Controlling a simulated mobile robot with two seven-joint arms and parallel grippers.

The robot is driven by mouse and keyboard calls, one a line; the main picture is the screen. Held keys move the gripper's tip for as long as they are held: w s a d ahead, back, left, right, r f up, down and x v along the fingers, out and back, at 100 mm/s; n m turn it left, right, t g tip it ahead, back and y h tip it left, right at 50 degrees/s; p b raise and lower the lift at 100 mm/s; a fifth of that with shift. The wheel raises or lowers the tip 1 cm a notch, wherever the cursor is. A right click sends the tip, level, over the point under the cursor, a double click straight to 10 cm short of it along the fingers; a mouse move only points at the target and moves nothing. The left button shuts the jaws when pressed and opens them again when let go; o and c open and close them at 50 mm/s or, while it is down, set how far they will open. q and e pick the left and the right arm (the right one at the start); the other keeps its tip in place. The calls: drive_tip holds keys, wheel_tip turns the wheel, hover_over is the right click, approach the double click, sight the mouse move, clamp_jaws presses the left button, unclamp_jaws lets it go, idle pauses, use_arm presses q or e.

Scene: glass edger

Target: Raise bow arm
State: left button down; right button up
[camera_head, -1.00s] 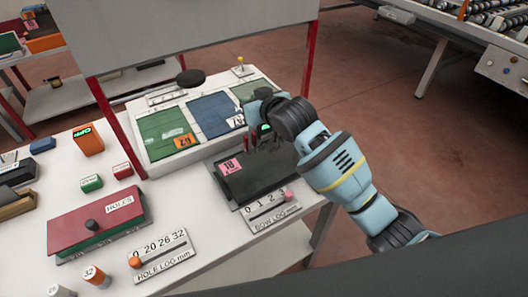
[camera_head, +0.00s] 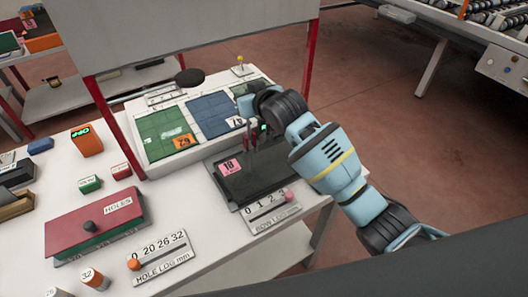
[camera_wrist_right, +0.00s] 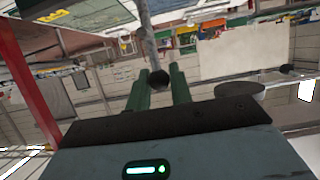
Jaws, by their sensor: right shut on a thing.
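The bow arm (camera_wrist_right: 148,38) is a thin grey rod with a dark round knob (camera_wrist_right: 159,79) at its near end in the right wrist view. My right gripper (camera_wrist_right: 160,88) has its two green fingers on either side of the knob and is shut on it. In the head view my right gripper (camera_head: 259,131) is above the dark plate with the pink "18" tag (camera_head: 230,167). The rod (camera_head: 251,145) shows there as a thin, steep line below the gripper. Its lower end is hard to make out. My left gripper is not in view.
A "BOW LOG" scale (camera_head: 270,212) with a pink peg lies in front of the dark plate. A white rack (camera_head: 152,157) with green and blue panels stands behind. The red "HOLES" box (camera_head: 96,222) and the "HOLE LOG" scale (camera_head: 160,258) are at the left.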

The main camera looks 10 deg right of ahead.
drive_tip(key=shift+f, duration=0.15)
drive_tip(key=o, duration=0.7)
drive_tip(key=shift+r+v, duration=0.25)
drive_tip(key=shift+v, duration=1.1)
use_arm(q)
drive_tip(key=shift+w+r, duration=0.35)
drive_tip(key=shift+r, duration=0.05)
use_arm(e)
drive_tip(key=shift+v, duration=2.45)
